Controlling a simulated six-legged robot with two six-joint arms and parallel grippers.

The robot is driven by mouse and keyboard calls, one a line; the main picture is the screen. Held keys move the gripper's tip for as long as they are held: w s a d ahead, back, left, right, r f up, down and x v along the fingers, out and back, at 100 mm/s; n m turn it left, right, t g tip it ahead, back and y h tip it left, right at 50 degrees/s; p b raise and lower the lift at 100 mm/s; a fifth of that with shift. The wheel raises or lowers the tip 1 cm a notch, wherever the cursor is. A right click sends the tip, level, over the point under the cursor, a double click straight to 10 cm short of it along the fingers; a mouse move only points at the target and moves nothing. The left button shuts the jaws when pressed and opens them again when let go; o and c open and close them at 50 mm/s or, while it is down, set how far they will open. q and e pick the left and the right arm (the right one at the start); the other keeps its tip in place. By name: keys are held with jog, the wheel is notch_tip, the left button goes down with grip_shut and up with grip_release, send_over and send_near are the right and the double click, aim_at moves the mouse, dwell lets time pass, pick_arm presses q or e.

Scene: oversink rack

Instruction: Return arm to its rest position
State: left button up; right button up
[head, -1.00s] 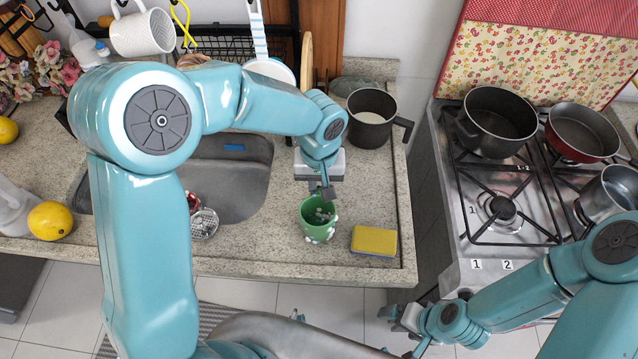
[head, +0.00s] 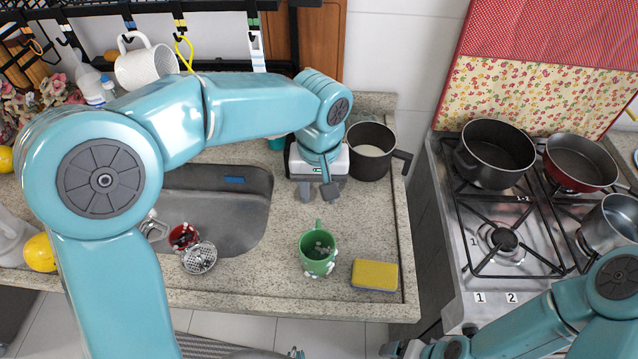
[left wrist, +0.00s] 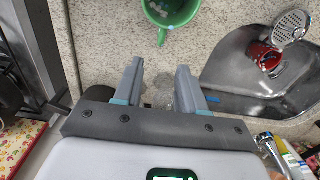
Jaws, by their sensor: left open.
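My left gripper (head: 318,192) is open and empty above the counter, on the far side of the green cup (head: 317,262) and clear of it. In the left wrist view its two fingers (left wrist: 157,85) are apart with bare counter between them. The green cup stands upright on the counter with small pale and dark bits inside; it also shows at the top of the left wrist view (left wrist: 172,10). My left arm arches over the sink from the left. My right gripper (head: 398,349) is at the bottom edge, small and partly cut off, so its jaws cannot be read.
A yellow sponge (head: 375,275) lies right of the cup. A dark pot (head: 372,165) stands close beside my left gripper. The sink (head: 235,215) holds a red item (head: 183,237) and a strainer (head: 199,258). The stove with pans (head: 497,152) is at the right; a rack hangs at the back.

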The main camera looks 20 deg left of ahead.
pick_arm(q)
jog(key=shift+r, duration=1.15)
